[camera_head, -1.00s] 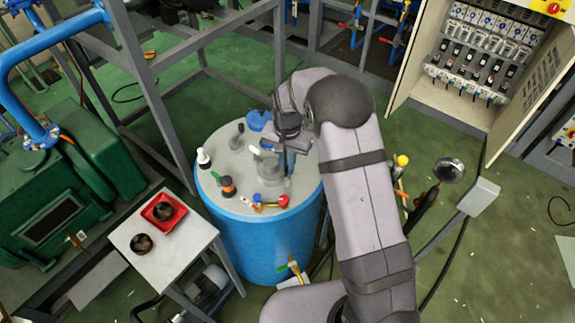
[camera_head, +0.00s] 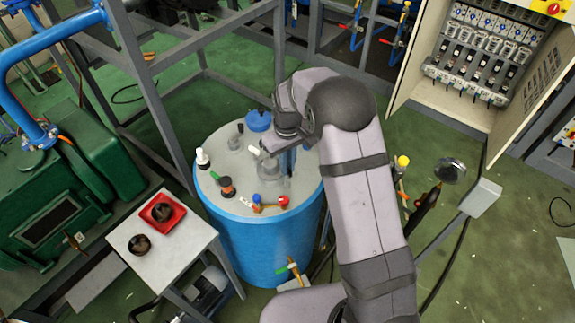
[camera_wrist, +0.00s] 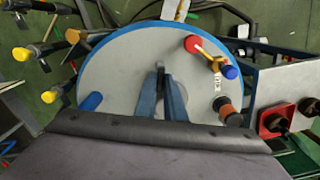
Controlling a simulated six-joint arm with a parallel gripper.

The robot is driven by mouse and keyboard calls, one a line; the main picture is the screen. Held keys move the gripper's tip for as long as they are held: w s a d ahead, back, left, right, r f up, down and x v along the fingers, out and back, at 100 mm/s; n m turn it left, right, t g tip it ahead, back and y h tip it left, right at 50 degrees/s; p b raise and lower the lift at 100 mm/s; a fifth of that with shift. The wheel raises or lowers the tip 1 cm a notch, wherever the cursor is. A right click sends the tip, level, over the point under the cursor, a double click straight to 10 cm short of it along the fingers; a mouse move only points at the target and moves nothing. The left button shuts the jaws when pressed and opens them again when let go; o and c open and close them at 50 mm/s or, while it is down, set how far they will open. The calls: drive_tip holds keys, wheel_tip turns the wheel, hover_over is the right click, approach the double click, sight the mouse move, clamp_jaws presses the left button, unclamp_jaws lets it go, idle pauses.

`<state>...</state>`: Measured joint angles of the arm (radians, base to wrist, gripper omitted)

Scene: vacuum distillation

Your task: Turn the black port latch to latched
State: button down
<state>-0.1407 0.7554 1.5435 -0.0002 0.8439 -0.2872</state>
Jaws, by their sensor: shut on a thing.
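The grey-topped blue drum (camera_head: 222,165) stands below my arm, with several fittings on its lid. My gripper (camera_head: 283,163) points down onto the back right part of the lid. In the wrist view its two blue fingers (camera_wrist: 161,75) are close together around a narrow dark part near the lid's middle. I take this part to be the black port latch; the fingers and wrist hide most of it, so its turn angle cannot be told. A grey port fitting shows beside the fingers.
A red-and-blue-ended valve (camera_head: 270,203), an orange-and-black cap (camera_head: 227,187), a white-topped bottle (camera_head: 203,158) and a blue cap (camera_head: 258,120) stand on the lid. A side table (camera_head: 165,265) with a red tray (camera_head: 175,221) is left. Frame posts rise behind.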

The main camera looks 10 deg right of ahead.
drive_tip(key=shift+w+r+n, duration=0.1)
drive_tip(key=shift+n, duration=1.9)
drive_tip(key=c, duration=1.8)
unclamp_jaws()
drive_tip(key=shift+c, duration=0.2)
drive_tip(key=shift+r+b, duration=1.25)
drive_tip(key=shift+r, duration=2.4)
drive_tip(key=s+d+f+m, duration=0.1)
drive_tip(key=s+d+m, duration=0.2)
drive_tip(key=s, duration=0.9)
drive_tip(key=s+d+f+m, duration=0.1)
drive_tip(key=s+d+m, duration=0.2)
drive_tip(key=s, duration=1)
drive_tip(key=m, duration=0.3)
drive_tip(key=shift+s+d+f, duration=0.2)
drive_tip(key=shift+s+d, duration=0.1)
drive_tip(key=shift+d, duration=0.05)
